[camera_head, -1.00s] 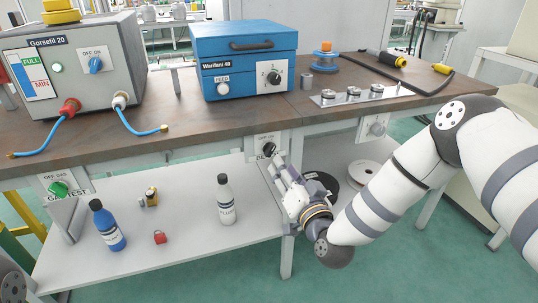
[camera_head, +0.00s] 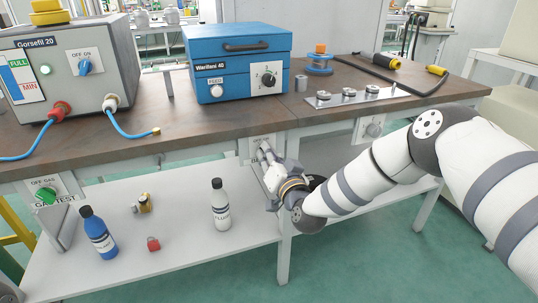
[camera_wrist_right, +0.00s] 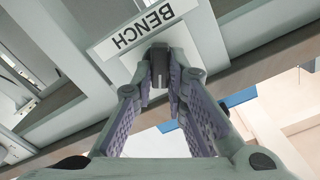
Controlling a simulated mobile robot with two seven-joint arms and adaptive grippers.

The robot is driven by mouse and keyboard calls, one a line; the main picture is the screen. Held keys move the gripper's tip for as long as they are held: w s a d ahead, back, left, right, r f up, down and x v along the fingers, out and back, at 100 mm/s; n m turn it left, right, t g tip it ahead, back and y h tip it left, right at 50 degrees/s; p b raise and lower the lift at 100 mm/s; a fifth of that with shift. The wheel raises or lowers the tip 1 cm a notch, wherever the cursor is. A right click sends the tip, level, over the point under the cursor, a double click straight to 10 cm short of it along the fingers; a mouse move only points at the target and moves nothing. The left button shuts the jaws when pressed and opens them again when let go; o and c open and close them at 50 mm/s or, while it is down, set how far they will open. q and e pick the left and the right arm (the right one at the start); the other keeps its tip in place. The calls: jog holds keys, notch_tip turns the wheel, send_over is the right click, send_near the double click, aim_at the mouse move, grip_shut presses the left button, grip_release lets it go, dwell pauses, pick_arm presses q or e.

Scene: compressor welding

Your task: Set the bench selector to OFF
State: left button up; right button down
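The bench selector's dark knob (camera_wrist_right: 159,76) is in the right wrist view, beside a white BENCH label (camera_wrist_right: 147,27) that appears upside down. My right gripper (camera_wrist_right: 160,82) has its fingertips on both sides of the knob and looks shut on it. In the head view, the right gripper (camera_head: 266,155) reaches the front rail of the bench and hides the knob and most of its plate (camera_head: 262,140). The knob's pointer direction cannot be read. My left gripper is not in view.
The bench top (camera_head: 190,120) carries a grey Gorsefil box (camera_head: 85,105), a blue Warifani box (camera_head: 215,55) and a steel plate with round parts. A white bottle (camera_head: 220,205) and a blue bottle (camera_head: 98,235) stand on the lower shelf (camera_head: 180,248).

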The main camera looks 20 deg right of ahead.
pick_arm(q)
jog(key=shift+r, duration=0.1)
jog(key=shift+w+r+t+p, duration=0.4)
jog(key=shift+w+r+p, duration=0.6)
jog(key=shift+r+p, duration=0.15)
pick_arm(e)
jog(key=shift+a+n, duration=0.2)
jog(key=shift+n, duration=2.75)
jog(key=shift+a+n, duration=0.15)
jog(key=shift+n, duration=2.8)
jog(key=shift+f, duration=0.1)
jog(key=c, duration=1.6)
grip_release()
jog(key=shift+s, duration=0.1)
